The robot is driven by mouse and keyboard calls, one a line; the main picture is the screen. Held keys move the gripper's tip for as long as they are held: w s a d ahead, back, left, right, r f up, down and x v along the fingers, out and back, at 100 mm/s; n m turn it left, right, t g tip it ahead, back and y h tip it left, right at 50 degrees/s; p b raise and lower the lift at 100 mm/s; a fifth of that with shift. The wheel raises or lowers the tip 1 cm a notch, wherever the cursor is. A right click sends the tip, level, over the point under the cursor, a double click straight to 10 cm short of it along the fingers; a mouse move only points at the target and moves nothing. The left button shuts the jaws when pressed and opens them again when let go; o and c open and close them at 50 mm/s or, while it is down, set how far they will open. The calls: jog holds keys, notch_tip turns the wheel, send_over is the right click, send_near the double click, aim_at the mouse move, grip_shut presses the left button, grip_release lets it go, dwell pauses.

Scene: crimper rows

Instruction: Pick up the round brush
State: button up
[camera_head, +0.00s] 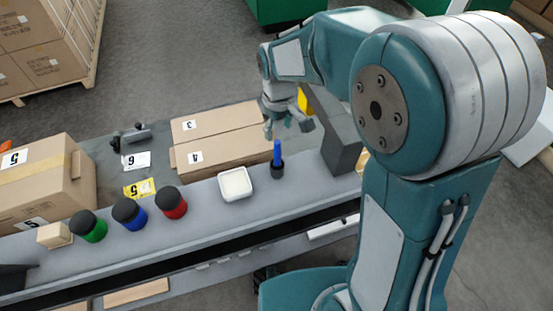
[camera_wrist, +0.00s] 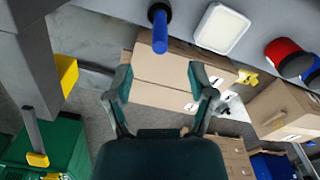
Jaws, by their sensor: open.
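The round brush (camera_head: 277,160) appears to be the upright blue handle with a black round base on the grey ledge. It also shows at the top of the wrist view (camera_wrist: 160,32), where the blue handle points toward the camera. My gripper (camera_head: 287,127) is open and empty, behind and slightly above the brush in the head view. In the wrist view my gripper (camera_wrist: 160,78) has its two fingers spread apart, with the brush beyond them and roughly centred between them. Nothing touches the brush.
A white square dish (camera_head: 236,184) stands left of the brush. Red (camera_head: 172,202), blue (camera_head: 129,213) and green (camera_head: 88,226) black-topped jars stand farther left. A dark grey block (camera_head: 342,145) rises close on the right. Cardboard boxes (camera_head: 219,135) lie behind the ledge.

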aim_at(277, 151)
notch_tip(277, 151, down, 4)
jog(key=shift+d+f, duration=0.1)
jog(key=shift+w+a+f, duration=0.1)
jog(key=shift+a+f, duration=0.05)
jog(key=shift+f, duration=1.2)
jog(key=shift+w+a+f, duration=0.1)
jog(key=shift+f, duration=1.25)
grip_shut()
